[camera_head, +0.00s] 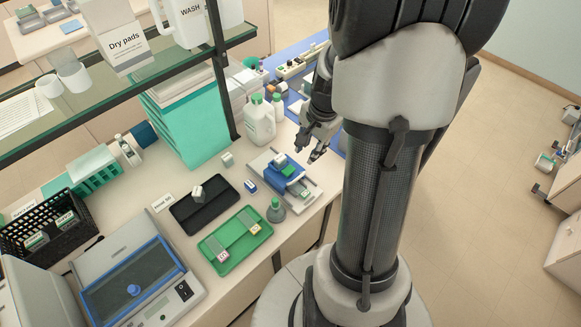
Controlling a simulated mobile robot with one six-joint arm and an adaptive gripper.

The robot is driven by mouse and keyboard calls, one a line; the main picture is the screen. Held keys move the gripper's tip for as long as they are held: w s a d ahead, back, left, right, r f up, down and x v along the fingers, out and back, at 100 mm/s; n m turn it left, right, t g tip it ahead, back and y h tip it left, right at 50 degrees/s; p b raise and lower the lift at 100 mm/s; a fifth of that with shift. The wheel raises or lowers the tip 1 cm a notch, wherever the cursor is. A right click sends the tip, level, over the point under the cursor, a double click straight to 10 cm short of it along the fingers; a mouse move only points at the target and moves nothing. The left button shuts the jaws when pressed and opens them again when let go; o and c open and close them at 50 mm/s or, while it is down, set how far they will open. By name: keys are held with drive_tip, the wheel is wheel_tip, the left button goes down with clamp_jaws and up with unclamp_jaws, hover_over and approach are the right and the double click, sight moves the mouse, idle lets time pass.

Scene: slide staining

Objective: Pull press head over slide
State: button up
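The slide press (309,193) is a pale grey base on the bench, right of the trays. Its blue press head (280,172) sits toward the back left of the base, with a small pale knob on top. A small greenish piece, which may be the slide (299,188), shows at the front right part of the base. My gripper (308,148) is above and behind the press, to its right, apart from the press head. Its two fingers point down and are spread, with nothing seen between them.
A green tray (222,262) with slides and a black tray (187,219) lie left of the press. A grey-green bulb bottle (276,212) stands close at its front left. White bottles (258,124) stand behind. A glass shelf (120,80) overhangs the bench's left back.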

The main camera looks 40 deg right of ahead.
sight(299, 177)
drive_tip(key=w+f+b, duration=0.1)
drive_tip(key=f, duration=0.3)
drive_tip(key=w+f+b, duration=0.1)
drive_tip(key=f, duration=0.4)
drive_tip(key=w+f+b, duration=0.1)
drive_tip(key=f, duration=0.4)
drive_tip(key=shift+a+f+b, duration=0.25)
drive_tip(key=shift+b, duration=0.05)
drive_tip(key=shift+c, duration=0.4)
clamp_jaws()
drive_tip(key=shift+s, duration=0.1)
